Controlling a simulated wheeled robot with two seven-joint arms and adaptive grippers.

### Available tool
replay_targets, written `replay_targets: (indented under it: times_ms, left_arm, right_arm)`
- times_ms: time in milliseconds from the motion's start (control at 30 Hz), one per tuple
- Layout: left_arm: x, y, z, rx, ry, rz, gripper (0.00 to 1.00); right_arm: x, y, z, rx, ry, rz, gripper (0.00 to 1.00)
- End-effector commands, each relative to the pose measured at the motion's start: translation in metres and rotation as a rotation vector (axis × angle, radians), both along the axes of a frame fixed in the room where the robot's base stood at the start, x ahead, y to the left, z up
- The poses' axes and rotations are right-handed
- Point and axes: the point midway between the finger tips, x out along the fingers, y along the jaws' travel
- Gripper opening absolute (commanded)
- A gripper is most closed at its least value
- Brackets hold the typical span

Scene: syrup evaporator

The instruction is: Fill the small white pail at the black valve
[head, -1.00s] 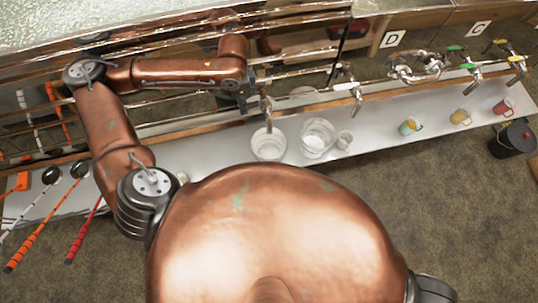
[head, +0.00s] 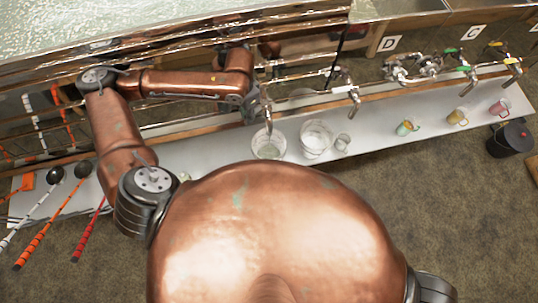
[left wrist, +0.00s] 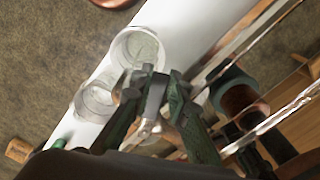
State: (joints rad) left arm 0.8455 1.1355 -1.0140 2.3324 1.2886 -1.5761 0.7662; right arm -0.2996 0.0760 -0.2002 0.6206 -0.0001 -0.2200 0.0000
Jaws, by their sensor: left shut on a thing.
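A white pail (head: 268,146) stands upright on the pale shelf under a metal spout (head: 267,118). In the left wrist view the same pail (left wrist: 139,50) shows from above, with greyish liquid or foam in it. My left gripper (head: 250,112) is beside the spout, above and behind the pail. In the left wrist view its dark fingers (left wrist: 155,92) are shut on a grey part that looks like the valve's handle; the fingers hide most of it. The handle's colour is hard to tell. My right gripper is out of view.
A second clear-white pail (head: 316,140) and a small cup (head: 343,143) stand close to the right of the first. Coloured mugs (head: 458,116) stand farther right along the shelf (head: 375,122). Long-handled ladles (head: 45,215) lie at the left. A black pot (head: 512,140) sits at the far right.

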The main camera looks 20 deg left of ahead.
Motion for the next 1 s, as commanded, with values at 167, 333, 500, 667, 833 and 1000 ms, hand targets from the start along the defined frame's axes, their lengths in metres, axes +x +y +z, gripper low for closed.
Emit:
replay_targets:
  times_ms: [167, 333, 500, 667, 833, 1000]
  left_arm:
    - [0.0, -0.002, 0.001, 0.0, -0.004, 0.036, 0.0]
    - [0.0, -0.002, 0.001, 0.0, -0.004, 0.037, 0.0]
    - [-0.004, -0.012, 0.001, -0.001, -0.002, 0.133, 0.0]
    - [-0.008, -0.021, 0.001, -0.002, -0.003, 0.252, 0.0]
    - [-0.008, -0.022, 0.001, 0.0, -0.004, 0.287, 0.0]
    - [-0.008, -0.022, 0.001, 0.0, -0.004, 0.288, 0.0]
  right_arm:
    - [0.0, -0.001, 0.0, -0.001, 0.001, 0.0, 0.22]
    - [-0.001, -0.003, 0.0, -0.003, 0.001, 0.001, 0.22]
    - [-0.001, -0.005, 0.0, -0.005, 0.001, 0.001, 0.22]
    - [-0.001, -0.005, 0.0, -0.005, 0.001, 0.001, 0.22]
    - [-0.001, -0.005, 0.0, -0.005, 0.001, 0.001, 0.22]
    - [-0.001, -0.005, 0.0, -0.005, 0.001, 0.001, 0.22]
